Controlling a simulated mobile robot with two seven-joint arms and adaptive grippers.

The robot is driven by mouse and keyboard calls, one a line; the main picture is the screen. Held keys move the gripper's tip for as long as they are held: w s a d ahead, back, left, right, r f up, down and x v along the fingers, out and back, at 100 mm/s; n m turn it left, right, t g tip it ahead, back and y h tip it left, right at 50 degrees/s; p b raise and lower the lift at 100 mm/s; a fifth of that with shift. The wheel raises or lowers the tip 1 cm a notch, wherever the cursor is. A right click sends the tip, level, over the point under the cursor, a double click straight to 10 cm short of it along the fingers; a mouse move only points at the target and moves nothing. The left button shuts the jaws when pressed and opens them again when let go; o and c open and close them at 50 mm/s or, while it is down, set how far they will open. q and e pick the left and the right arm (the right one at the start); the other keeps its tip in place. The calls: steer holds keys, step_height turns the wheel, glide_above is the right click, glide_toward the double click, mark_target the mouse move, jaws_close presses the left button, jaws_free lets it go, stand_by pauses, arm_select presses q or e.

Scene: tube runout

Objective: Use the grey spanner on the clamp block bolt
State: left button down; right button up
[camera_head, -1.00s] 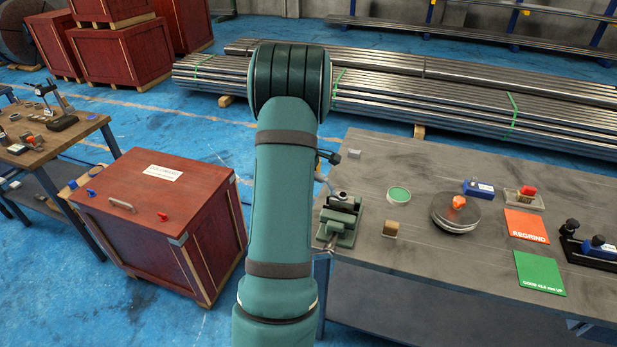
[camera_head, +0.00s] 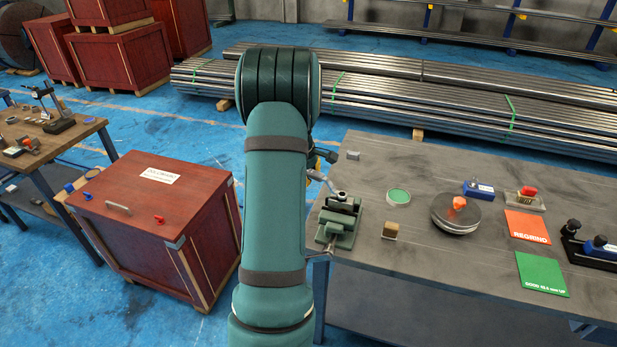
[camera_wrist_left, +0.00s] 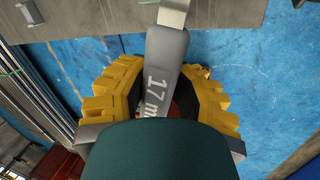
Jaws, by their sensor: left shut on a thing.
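The grey spanner (camera_wrist_left: 165,62), marked "17 m" on its handle, is between the yellow-padded fingers of my left gripper (camera_wrist_left: 160,80), which is shut on it. In the head view, my left gripper (camera_head: 324,156) is mostly hidden behind my own arm. A short grey length of the spanner (camera_head: 317,175) shows there, pointing towards the clamp block. The green clamp block (camera_head: 339,232) stands at the bench's left end, with a pale upright bolt (camera_head: 341,196) on top. I cannot tell whether the spanner touches the bolt. My right gripper is not in view.
The grey bench (camera_head: 420,180) carries a green round pad (camera_head: 398,196), a small brown block (camera_head: 390,230), a dark disc stack (camera_head: 456,215), and orange (camera_head: 528,227) and green (camera_head: 541,274) cards. A red crate (camera_head: 165,215) stands left of my arm.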

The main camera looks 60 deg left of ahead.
arm_select(q)
steer(key=shift+r+p, duration=0.7)
stand_by(0.6)
stand_by(0.4)
